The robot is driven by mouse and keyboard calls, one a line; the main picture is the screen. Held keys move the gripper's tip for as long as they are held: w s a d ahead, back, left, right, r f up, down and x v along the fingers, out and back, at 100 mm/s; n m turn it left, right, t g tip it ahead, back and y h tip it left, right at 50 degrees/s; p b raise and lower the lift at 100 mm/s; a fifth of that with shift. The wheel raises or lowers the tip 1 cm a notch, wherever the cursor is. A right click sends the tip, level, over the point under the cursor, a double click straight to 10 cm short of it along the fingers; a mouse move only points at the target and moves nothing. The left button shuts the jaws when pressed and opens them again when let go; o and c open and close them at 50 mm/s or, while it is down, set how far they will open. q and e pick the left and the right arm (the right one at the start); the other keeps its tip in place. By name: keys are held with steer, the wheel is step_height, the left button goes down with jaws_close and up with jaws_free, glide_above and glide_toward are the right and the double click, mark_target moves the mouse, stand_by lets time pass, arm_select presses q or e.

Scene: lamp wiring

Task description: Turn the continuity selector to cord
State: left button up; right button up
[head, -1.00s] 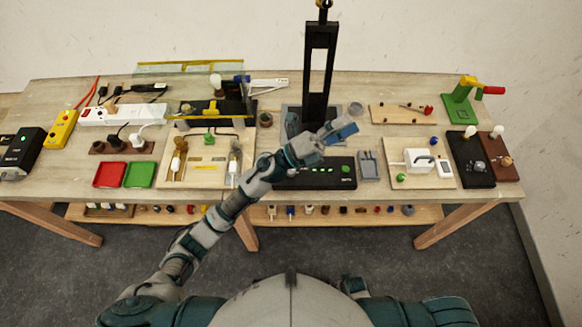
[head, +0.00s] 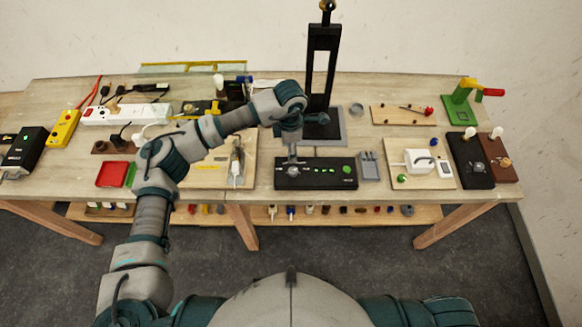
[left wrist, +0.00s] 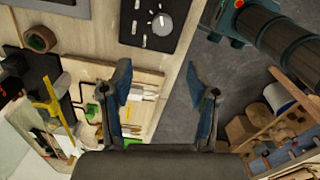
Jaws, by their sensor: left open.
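The continuity tester is a black box (head: 330,176) at the front middle of the table, with green lights and a green button on its right half. Its grey round selector knob (head: 293,172) is at its left end, and it also shows in the left wrist view (left wrist: 162,24) with a pale pointer mark. The label by the knob is too small to read. My left gripper (head: 293,155) hangs above the knob end of the box, pointing down. In the left wrist view its two fingers (left wrist: 158,80) are spread with nothing between them. My right gripper is out of view.
A black lamp stand (head: 320,75) rises behind the tester. A grey holder (head: 369,165) stands close to its right. A wooden wiring board (head: 205,172) lies to the left, partly under my left arm. A board with a white box (head: 418,158) lies further right.

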mark_target(292, 170)
arm_select(q)
steer(key=f, duration=0.3)
steer(key=d+f+p, duration=0.1)
steer(key=f, duration=0.7)
steer(key=shift+d, duration=0.25)
steer(key=shift+a+f+p, duration=0.15)
steer(key=shift+f+p, duration=0.15)
steer(key=shift+f, duration=0.3)
steer(key=shift+a+f, duration=0.1)
steer(key=shift+a, duration=0.3)
steer(key=c, duration=0.6)
steer(key=shift+d, duration=0.1)
steer(key=c, duration=0.4)
steer(key=shift+s+d, duration=0.1)
steer(key=shift+d, duration=0.05)
jaws_close()
